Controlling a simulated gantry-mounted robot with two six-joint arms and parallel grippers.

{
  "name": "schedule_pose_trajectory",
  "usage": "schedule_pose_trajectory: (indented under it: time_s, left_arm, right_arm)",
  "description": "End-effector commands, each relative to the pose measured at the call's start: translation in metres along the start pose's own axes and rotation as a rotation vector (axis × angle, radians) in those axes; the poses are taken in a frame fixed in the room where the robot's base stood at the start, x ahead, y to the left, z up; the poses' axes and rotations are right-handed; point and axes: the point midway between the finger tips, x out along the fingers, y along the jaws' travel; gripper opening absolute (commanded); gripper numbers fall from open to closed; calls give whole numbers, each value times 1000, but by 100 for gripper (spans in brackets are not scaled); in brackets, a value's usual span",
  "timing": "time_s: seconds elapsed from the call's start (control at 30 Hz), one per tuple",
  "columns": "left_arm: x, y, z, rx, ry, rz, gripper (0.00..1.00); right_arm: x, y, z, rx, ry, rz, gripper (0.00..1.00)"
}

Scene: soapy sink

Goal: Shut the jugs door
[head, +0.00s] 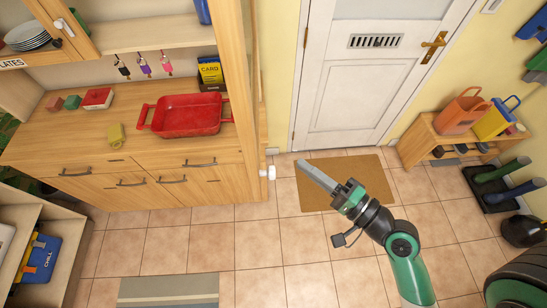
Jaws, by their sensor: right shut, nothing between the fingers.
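A tall wooden cabinet door (240,75) stands open at the right end of the dresser, seen nearly edge-on. A white knob (267,173) sticks out to the right near its lower end. No jugs label is readable on it, so I cannot tell for sure that it is the jugs door. My right gripper (304,165) is shut and empty. In the picture, its tips are to the right of the knob, apart from it, over the doormat's left edge. My left gripper is not in view.
The dresser top (60,145) holds a red tray (188,116) and small blocks. Another open door with a white knob (58,24) is at the upper left, near a plates label. A doormat (345,185) lies before the white door (352,90). Tiled floor is clear in the middle.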

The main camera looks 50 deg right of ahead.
Motion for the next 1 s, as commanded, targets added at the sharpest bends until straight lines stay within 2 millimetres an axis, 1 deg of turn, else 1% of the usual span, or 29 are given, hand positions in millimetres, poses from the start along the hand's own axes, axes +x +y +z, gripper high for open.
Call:
schedule_pose_trajectory:
  time_s: [0.03,0.1,0.17,0.23,0.3,0.4,0.6,1.0]
  left_arm:
    - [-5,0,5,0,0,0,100]
    - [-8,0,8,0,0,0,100]
    - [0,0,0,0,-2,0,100]
    - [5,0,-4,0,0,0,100]
    - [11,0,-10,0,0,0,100]
    - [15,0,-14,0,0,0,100]
    - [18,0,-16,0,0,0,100]
    - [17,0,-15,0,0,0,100]
  right_arm:
    - [11,3,1,-6,-8,-4,0]
    - [25,2,2,-4,-8,-6,0]
    - [38,-5,1,0,-5,-1,0]
    - [53,-5,1,0,-5,0,0]
    - [60,-5,12,2,-8,5,0]
    - [69,-3,21,2,-5,4,0]
    - [77,0,28,2,-1,2,0]
    - [80,1,29,1,-2,2,0]
